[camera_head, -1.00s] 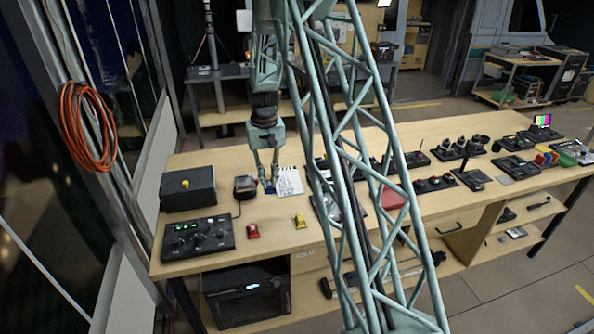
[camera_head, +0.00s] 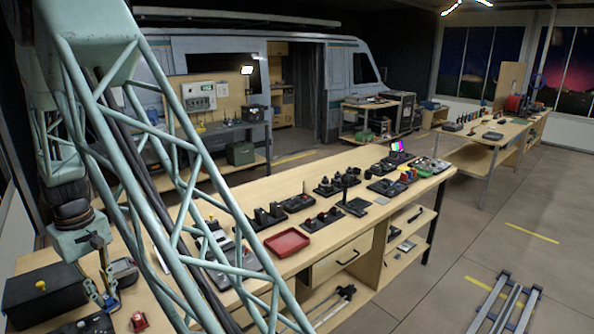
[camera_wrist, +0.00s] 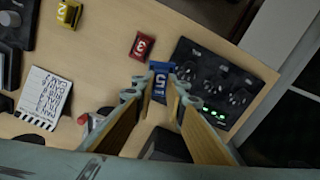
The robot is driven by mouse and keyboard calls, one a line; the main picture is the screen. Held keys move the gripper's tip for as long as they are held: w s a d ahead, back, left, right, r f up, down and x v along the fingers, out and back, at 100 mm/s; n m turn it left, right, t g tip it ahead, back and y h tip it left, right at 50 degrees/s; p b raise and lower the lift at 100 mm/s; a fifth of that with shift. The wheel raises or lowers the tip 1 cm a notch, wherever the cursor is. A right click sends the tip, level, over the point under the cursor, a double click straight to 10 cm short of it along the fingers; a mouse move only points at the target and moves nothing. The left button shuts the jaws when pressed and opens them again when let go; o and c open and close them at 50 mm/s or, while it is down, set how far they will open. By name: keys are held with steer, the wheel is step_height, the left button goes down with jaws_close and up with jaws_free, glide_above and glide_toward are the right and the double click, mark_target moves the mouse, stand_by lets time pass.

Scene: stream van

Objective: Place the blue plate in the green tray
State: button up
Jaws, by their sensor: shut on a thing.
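The blue plate, marked with a 5, is between my fingertips in the wrist view (camera_wrist: 160,80). My gripper (camera_wrist: 160,92) is shut on it, and the plate is held over the table's left end. In the head view my gripper (camera_head: 106,294) hangs at the lower left, with a bit of blue at its tips. A greenish tray (camera_head: 432,164) is small at the far right end of the same table, well away from my gripper. Its contents are too small to make out.
A red tray (camera_head: 287,243) and several black devices (camera_head: 325,218) stand along the table.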

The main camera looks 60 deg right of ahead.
steer(key=shift+n, duration=0.6)
steer(key=shift+s+a+f+b, duration=0.1)
steer(key=shift+s+a+b, duration=0.2)
steer(key=shift+a, duration=0.6)
steer(key=shift+s+a+f+b, duration=0.1)
steer(key=shift+a+b, duration=0.25)
steer(key=shift+a, duration=0.5)
steer(key=shift+s+a+f+b, duration=0.1)
steer(key=shift+s+a+b, duration=0.2)
steer(key=shift+a, duration=0.6)
steer(key=shift+w, duration=0.1)
steer(key=shift+d, duration=0.15)
